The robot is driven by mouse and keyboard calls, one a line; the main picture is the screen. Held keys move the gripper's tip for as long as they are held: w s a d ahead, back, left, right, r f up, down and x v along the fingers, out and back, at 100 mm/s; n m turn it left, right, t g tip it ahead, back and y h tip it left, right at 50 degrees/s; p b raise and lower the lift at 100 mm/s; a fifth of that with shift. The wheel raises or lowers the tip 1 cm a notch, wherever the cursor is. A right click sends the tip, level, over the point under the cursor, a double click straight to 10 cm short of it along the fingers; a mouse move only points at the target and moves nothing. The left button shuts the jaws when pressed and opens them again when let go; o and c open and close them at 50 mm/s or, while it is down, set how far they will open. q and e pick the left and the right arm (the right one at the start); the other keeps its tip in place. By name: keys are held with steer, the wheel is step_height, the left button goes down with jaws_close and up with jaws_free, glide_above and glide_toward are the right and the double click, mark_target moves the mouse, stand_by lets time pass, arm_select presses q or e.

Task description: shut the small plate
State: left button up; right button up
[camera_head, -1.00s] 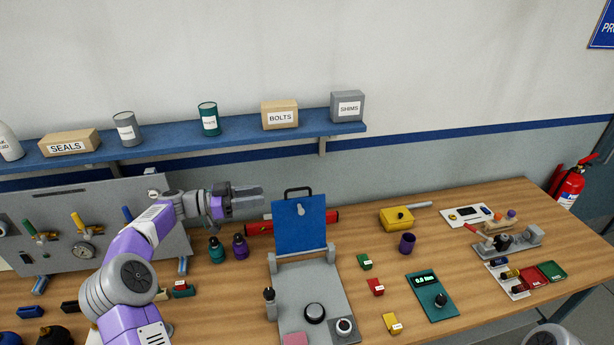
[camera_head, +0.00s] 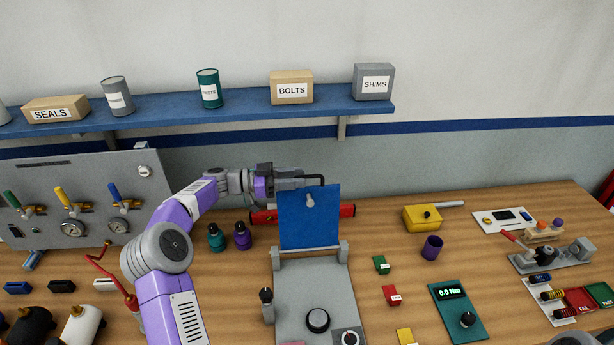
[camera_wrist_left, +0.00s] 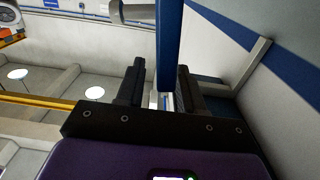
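The small plate is most likely the blue hinged plate (camera_head: 309,218), which stands upright at the back of a grey base (camera_head: 290,290).
A red bar-shaped tool (camera_head: 345,211) lies behind the plate. Green (camera_head: 381,265) and red (camera_head: 392,296) blocks and a purple cup (camera_head: 432,248) stand to the right. Teal and purple bottles (camera_head: 242,236) stand left. A blue shelf (camera_head: 230,115) hangs above.

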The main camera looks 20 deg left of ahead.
mark_target(307, 176)
arm_select(q)
steer(key=x, duration=0.3)
steer(key=shift+w+d+f, duration=0.1)
steer(key=shift+w, duration=0.2)
steer(key=shift+c, duration=0.3)
jaws_close()
